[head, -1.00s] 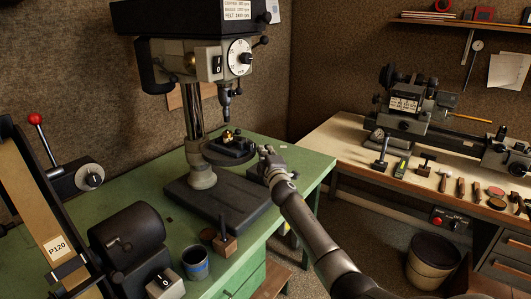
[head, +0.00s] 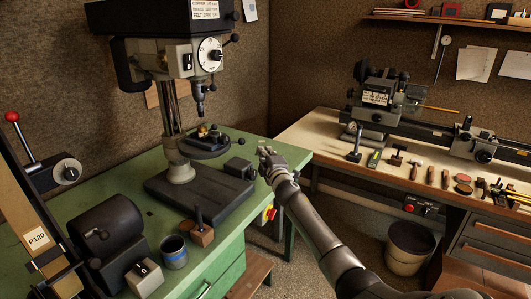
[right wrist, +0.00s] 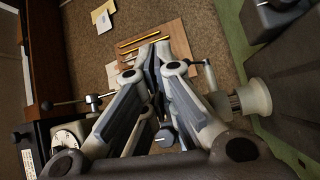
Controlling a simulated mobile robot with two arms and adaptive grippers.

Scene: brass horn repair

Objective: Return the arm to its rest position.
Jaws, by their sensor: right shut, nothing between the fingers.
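My right arm reaches in from the lower right in the head view. Its right gripper (head: 264,153) is shut and empty, just right of the drill press table and over the green bench's right part. In the right wrist view, the fingers of this gripper (right wrist: 153,58) come together with nothing between them. The wrist camera looks past them at brown wall or board, with parts of the press around. My left gripper is not in view.
The drill press (head: 180,165) stands on the green bench (head: 140,219). A small dark vise (head: 214,137) with a brass piece sits on its table. A second bench (head: 330,137) with a lathe is at right, a bin (head: 410,248) below.

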